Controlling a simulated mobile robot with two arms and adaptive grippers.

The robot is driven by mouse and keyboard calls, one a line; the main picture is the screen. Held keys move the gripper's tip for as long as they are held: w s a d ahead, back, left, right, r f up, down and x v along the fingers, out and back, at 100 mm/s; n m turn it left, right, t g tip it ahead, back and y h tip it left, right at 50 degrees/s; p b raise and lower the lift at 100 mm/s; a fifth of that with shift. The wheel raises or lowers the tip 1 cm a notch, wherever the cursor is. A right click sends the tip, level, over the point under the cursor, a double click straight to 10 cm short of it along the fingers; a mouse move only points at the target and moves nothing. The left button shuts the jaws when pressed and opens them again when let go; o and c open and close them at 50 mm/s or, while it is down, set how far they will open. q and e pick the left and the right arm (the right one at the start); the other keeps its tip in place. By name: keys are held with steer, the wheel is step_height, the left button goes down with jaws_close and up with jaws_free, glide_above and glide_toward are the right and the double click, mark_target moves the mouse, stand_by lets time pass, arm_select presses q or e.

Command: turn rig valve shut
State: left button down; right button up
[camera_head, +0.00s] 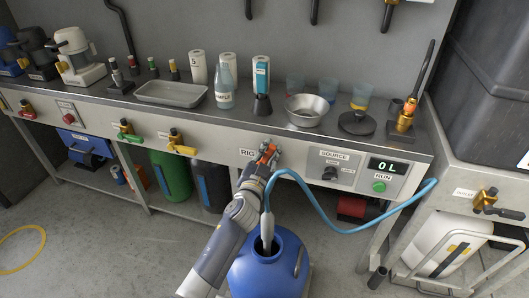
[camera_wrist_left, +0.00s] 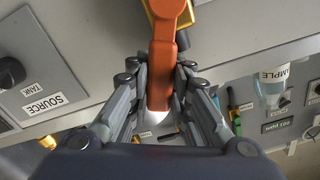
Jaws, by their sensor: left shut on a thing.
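The rig valve has an orange lever handle (camera_head: 268,152) on the bench's front panel, beside the RIG label (camera_head: 247,153). In the left wrist view the lever (camera_wrist_left: 163,55) runs down from a brass-coloured body (camera_wrist_left: 180,10) between my fingers. My left gripper (camera_wrist_left: 160,80) has its fingers closed on both sides of the lever. In the head view the left gripper (camera_head: 262,167) is at the panel and partly hides the valve. I cannot tell the lever's exact angle to its pipe. My right gripper is not in view.
A blue drum (camera_head: 262,278) stands below my left arm, with a nozzle in its mouth. A blue hose (camera_head: 335,228) loops right from it. A SOURCE knob (camera_head: 330,173), a 0 L display (camera_head: 387,166) and a green RUN button (camera_head: 379,187) are right of the valve.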

arm_select(q)
steer(key=shift+s+d+f+m+b, duration=0.15)
steer(key=shift+d+m+b, duration=0.15)
steer(key=shift+m, duration=0.3)
steer(key=shift+s+d+f+m+b, duration=0.15)
steer(key=shift+d+m, duration=0.15)
steer(key=shift+m, duration=0.3)
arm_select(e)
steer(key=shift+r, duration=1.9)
arm_select(q)
steer(key=shift+w, duration=0.1)
steer(key=c, duration=1.4)
jaws_free()
steer(key=shift+c, duration=0.2)
steer(key=shift+s+a+f, duration=0.1)
steer(key=shift+s+a, duration=0.1)
steer(key=shift+s, duration=0.25)
steer(key=v, duration=1.1)
